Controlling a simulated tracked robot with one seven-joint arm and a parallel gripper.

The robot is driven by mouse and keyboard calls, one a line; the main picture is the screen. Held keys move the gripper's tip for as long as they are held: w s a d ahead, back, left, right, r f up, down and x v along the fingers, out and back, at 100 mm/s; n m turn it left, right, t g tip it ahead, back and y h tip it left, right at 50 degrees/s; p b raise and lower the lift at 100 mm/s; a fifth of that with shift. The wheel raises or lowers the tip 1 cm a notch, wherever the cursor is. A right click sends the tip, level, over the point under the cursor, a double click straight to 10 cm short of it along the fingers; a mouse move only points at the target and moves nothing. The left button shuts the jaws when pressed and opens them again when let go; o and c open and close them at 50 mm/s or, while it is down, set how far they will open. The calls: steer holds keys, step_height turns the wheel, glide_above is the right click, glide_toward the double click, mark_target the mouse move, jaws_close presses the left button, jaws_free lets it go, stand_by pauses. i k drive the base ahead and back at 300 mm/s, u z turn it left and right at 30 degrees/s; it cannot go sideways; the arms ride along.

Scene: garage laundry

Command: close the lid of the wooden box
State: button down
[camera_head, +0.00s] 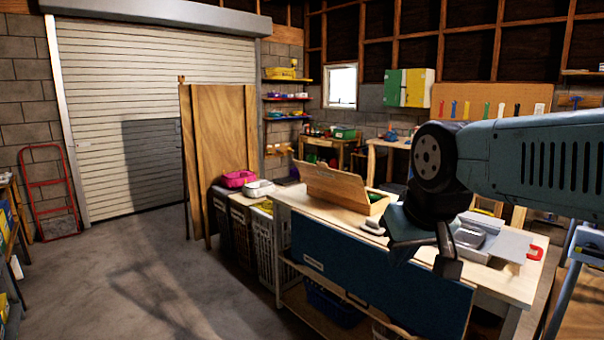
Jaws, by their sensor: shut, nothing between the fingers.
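The wooden box (376,206) stands on the workbench (520,284), left of my arm. Its lid (336,184) is open, a broad tilted wooden panel that faces me and hides most of the box's inside. Something green shows inside at the right end. My gripper (448,266) is to the right of the box and nearer to me, in front of the bench top. It points down, is shut and empty, and appears apart from the lid. My arm covers part of the bench behind it.
A grey open case (492,240) and a red clamp (534,253) lie at the bench's right. A small grey object (373,227) lies in front of the box. A dark blue panel (370,280) fronts the bench. Laundry baskets (268,240) stand at its left.

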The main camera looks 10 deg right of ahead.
mark_target(349, 186)
steer(key=z, duration=0.15)
steer(key=i, duration=0.9)
steer(key=u, duration=0.05)
